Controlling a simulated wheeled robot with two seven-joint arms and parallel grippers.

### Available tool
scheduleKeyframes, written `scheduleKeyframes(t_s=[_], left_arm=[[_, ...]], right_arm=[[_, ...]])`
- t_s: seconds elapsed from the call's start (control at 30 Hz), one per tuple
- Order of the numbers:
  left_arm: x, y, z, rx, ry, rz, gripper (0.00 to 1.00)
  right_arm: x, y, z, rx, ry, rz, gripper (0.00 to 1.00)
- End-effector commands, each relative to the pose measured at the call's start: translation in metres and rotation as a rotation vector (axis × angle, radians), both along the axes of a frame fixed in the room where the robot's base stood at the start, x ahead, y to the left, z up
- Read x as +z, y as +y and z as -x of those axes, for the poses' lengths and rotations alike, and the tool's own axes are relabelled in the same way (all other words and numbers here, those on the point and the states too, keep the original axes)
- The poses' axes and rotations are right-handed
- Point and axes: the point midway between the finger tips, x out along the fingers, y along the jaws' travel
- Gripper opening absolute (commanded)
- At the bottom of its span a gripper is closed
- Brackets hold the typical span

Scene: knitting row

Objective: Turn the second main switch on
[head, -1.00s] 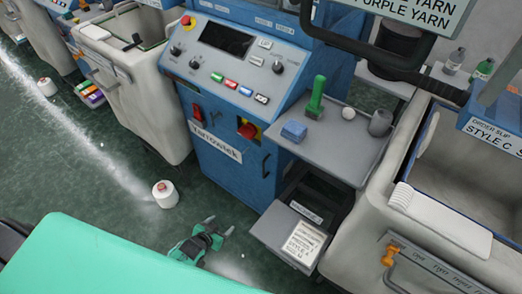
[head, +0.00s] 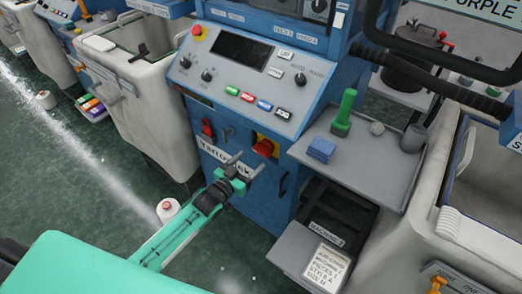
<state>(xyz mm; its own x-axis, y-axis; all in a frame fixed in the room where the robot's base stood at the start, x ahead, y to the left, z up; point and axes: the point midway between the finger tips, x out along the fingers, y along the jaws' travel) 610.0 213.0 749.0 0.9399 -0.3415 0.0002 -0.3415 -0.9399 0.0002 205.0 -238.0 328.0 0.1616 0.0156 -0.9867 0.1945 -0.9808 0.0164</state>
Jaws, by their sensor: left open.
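The main switch (head: 264,147) is a red rotary handle on a yellow plate, on the front of the blue Yarrowtek machine (head: 213,173). The way its handle is turned is too small to tell surely. My left gripper (head: 250,160) is open and empty, just below and slightly left of the switch in the picture. Its fingers point toward the machine front and partly cover the name label. I cannot tell whether they touch anything. My right gripper is not in view.
A red handle (head: 208,129) is left of the switch. Above is a sloped control panel (head: 241,70) with coloured buttons and knobs. A grey side shelf (head: 352,165) holds a green-handled tool (head: 344,110) and blue block (head: 320,149). A yarn cone (head: 168,209) stands on the floor.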

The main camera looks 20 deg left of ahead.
Motion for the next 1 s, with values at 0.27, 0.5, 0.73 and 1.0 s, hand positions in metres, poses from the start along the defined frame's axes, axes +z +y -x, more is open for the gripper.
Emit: scheduleKeyframes(t_s=[0.27, 0.5, 0.73, 1.0], left_arm=[[0.001, -0.017, -0.045, 0.0, -0.001, 0.001, 0.69], [0.0, -0.024, -0.064, 0.0, 0.001, 0.001, 0.69], [0.0, -0.025, -0.067, 0.0, 0.0, 0.0, 0.69], [0.0, -0.025, -0.067, 0.0, 0.0, 0.0, 0.4]], right_arm=[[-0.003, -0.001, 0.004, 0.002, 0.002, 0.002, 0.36], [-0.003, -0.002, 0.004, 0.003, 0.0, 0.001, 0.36], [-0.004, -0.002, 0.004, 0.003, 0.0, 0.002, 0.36], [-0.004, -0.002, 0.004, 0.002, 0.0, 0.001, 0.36]])
